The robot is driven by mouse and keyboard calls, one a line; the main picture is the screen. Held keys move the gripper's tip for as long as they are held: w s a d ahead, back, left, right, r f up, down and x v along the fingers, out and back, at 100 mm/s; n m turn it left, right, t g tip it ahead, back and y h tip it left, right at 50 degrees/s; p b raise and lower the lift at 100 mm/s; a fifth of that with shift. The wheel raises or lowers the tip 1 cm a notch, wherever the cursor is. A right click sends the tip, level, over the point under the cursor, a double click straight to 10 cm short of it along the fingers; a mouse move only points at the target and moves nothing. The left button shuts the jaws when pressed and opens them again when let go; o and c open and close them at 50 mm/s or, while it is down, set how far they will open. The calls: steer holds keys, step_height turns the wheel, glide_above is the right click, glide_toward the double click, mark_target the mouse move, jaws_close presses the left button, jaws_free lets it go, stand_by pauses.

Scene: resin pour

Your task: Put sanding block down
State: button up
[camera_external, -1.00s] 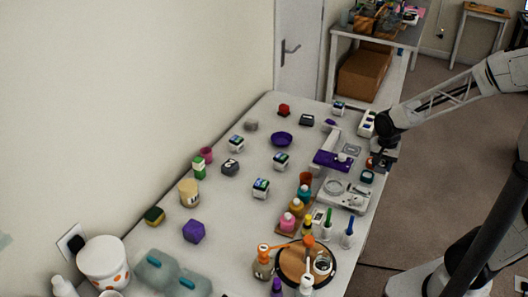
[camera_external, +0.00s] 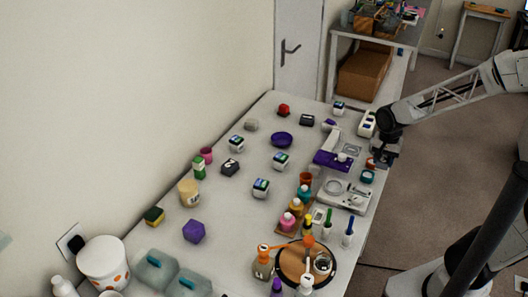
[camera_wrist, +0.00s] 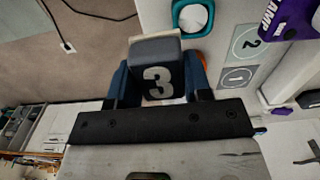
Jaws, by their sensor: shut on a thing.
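The block sits between the two dark blue fingers, at the table's edge in the wrist view. In the external view my gripper (camera_external: 384,157) is at the right edge of the white table (camera_external: 225,205), beside the small round containers. The block cannot be made out clearly there. Whether it touches the table cannot be told.
A teal container (camera_wrist: 194,17) stands near the block. Grey pads marked 2 (camera_wrist: 245,43) and 1 (camera_wrist: 237,77) lie to its right, with a purple lamp (camera_wrist: 288,18) beyond. A cable (camera_wrist: 58,28) lies on the floor. Several dice-like blocks and bottles stand across the table.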

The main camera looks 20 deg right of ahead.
step_height(320, 180, up, 11)
glide_above(282, 142)
step_height(282, 142, down, 4)
steer(key=shift+w+f, duration=0.1)
steer(key=shift+f, duration=0.4)
stand_by(0.5)
steer(key=shift+f, duration=2.5)
steer(key=shift+f, duration=0.15)
steer(key=shift+f, duration=2.35)
